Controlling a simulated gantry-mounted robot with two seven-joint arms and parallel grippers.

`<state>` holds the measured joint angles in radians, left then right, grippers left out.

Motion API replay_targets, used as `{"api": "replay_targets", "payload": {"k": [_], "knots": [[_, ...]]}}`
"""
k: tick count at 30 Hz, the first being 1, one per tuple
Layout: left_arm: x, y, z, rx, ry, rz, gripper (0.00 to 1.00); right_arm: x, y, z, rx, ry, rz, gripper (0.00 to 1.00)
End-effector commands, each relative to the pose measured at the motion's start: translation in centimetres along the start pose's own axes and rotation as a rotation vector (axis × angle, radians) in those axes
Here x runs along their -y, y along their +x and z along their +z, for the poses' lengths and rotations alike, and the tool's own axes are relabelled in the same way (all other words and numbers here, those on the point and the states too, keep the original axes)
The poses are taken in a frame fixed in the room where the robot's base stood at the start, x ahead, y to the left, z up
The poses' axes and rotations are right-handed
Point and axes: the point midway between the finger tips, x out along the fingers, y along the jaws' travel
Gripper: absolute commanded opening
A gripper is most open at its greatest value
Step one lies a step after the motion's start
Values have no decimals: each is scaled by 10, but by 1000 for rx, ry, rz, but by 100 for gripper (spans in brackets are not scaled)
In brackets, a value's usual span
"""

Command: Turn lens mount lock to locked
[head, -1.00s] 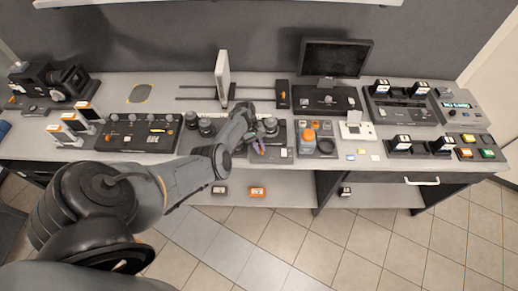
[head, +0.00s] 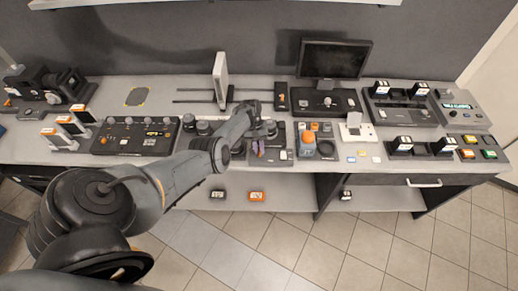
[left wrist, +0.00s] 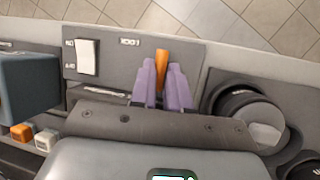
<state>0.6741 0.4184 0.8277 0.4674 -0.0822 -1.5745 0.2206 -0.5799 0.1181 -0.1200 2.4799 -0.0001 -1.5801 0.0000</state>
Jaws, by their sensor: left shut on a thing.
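The lens mount lock shows in the left wrist view as an orange lever (left wrist: 162,56) on a dark panel (left wrist: 110,68) near the bench's front edge. Its free end sticks out between my fingers toward that edge; its base is hidden. My left gripper (left wrist: 163,78) has purple fingers shut on the lever, one on each side. In the head view my left gripper (head: 258,149) sits low over the panel, and the lever is too small to make out. My right gripper is in neither view.
A white rocker switch (left wrist: 87,57) is on the same panel. A dark round lens-like part (left wrist: 245,113) stands close on the other side of the fingers. A control box (head: 135,137) lies left of my arm.

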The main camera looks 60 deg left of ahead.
Motion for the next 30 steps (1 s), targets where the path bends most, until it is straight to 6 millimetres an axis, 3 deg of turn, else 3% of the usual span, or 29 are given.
{"api": "replay_targets", "payload": {"k": [5,6,10,22,30], "knots": [[0,1,0,-1,2,0,0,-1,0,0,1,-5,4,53],[0,1,0,-1,2,0,22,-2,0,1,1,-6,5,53],[0,0,0,-1,1,0,41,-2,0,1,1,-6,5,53],[0,-6,0,-2,0,1,41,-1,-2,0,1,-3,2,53],[0,-45,0,-4,0,1,41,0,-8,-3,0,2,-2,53]]}}
